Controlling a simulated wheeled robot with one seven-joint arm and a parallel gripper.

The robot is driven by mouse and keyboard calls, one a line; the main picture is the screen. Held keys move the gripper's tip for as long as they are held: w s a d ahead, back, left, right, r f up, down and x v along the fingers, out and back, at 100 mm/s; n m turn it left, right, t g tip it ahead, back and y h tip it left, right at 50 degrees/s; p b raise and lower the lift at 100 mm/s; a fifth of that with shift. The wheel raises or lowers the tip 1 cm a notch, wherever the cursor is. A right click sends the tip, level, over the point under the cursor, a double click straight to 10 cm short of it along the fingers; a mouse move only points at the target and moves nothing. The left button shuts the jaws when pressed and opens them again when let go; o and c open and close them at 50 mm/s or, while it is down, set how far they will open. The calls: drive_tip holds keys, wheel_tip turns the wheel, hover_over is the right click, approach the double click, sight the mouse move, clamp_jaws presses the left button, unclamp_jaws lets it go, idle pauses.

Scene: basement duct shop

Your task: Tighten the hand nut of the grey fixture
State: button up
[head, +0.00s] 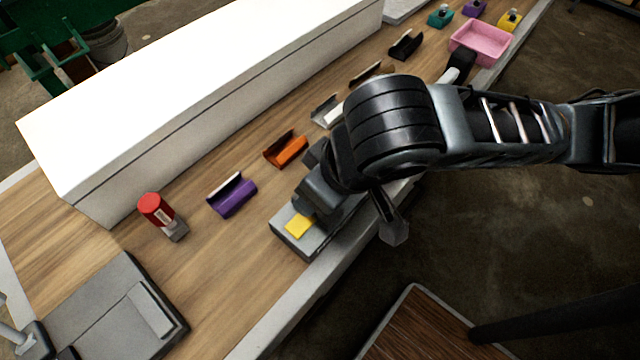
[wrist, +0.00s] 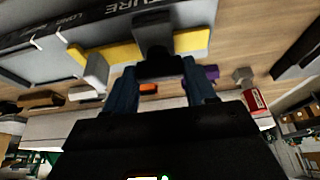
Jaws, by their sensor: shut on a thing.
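The grey fixture (head: 288,240) lies at the front edge of the bench in the head view, partly hidden under my arm, with a yellow patch (head: 298,226) at its near end. In the wrist view its grey body (wrist: 50,68) and a yellow bar (wrist: 110,54) show beyond my fingers, with a dark grey block (wrist: 153,32) across the bar. My gripper (wrist: 161,78) has its two bluish fingers on either side of a dark piece, which looks like the hand nut (wrist: 160,66). The fingers are shut on it. The nut's threads and seating are hidden.
A red-topped item (head: 154,208), a purple holder (head: 232,196) and an orange holder (head: 286,150) stand behind the fixture. A long white box (head: 200,95) lines the back. A grey plate (head: 100,310) lies at left and a pink tray (head: 480,44) at far right.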

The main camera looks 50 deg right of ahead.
idle(0.4)
drive_tip(key=o, duration=1)
drive_tip(key=shift+o, duration=0.2)
